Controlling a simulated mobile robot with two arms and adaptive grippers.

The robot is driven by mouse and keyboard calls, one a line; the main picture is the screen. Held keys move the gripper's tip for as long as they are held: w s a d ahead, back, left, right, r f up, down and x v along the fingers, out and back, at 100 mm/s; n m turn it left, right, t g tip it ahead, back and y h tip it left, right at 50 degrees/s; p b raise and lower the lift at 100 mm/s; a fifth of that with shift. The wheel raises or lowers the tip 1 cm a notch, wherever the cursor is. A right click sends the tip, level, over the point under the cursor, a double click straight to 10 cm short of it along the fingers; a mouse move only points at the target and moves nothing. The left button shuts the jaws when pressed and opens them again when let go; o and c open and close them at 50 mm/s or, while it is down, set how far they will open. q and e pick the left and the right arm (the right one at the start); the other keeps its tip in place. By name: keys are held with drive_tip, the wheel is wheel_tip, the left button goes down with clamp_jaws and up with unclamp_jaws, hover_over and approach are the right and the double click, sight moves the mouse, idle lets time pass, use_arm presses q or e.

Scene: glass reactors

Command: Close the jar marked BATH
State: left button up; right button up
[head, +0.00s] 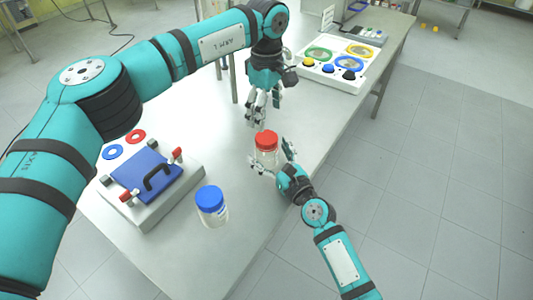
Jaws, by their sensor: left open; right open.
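A clear jar (266,158) with a red lid (266,140) on top stands upright on the table. I cannot tell whether the lid is screwed tight. A second clear jar (220,217) with a blue lid (210,198) stands nearer the front edge. No BATH marking is readable on either jar. My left gripper (261,112) is open and points down just above and behind the red lid, holding nothing. My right gripper (273,160) is open, with its fingers on either side of the red-lidded jar; I cannot tell whether they touch it.
A grey box with a blue handled plate (145,176) stands at the left, with a red ring (135,136) and a blue ring (113,152) behind it. A white panel (318,76) with coloured rings and knobs lies at the back right. The table's right edge is near the red-lidded jar.

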drive_tip(key=shift+x, duration=0.85)
